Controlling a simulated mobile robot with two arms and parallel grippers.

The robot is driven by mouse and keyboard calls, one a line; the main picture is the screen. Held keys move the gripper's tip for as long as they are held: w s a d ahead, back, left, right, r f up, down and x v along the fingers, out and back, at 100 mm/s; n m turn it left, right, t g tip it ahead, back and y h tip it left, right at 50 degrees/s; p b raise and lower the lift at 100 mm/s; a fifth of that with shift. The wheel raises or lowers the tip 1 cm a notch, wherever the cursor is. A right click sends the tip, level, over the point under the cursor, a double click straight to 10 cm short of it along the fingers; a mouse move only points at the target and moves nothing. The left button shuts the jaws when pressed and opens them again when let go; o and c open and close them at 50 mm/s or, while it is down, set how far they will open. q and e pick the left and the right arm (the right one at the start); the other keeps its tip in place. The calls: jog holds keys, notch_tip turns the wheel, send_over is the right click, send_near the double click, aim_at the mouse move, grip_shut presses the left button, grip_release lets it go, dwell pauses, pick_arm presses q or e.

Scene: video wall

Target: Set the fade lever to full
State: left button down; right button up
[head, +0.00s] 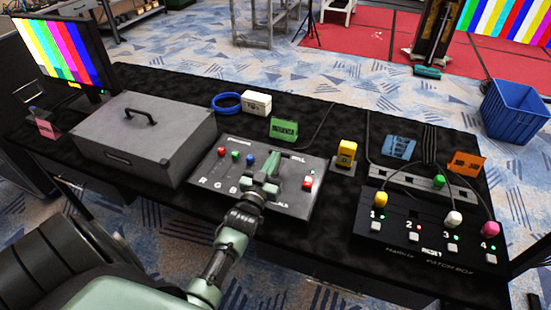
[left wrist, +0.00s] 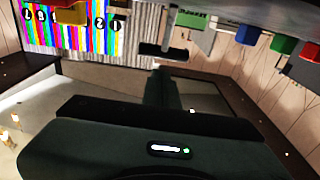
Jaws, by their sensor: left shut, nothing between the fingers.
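The control panel (head: 217,185) is a grey sloping box with red (head: 221,152), green and blue knobs over the letters R, G, B. In the head view my left gripper (head: 270,166) is over its right half and hides the fade lever there. In the left wrist view the fade lever shows as a black crossbar (left wrist: 164,50) on a thin metal stem. My left gripper (left wrist: 158,72) is shut and empty, its fingertips close to that crossbar. I cannot tell whether they touch. My right gripper is out of view.
A red button (head: 308,182) sits right of my gripper on the panel. A grey case (head: 145,140) stands left, and a yellow-topped block (head: 346,150) and black patch box (head: 400,243) with cables stand right.

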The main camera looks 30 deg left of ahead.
pick_arm(q)
jog(key=shift+w+a+f, duration=0.2)
jog(key=shift+w+f, duration=0.45)
jog(key=shift+w, duration=0.1)
jog(key=shift+w+a+f+b, duration=0.15)
jog(key=shift+w+f+b, duration=0.2)
jog(key=shift+w+b, duration=0.25)
jog(key=shift+r, duration=0.15)
jog(key=shift+s+r, duration=0.15)
jog(key=shift+r, duration=0.05)
jog(key=shift+f, duration=0.1)
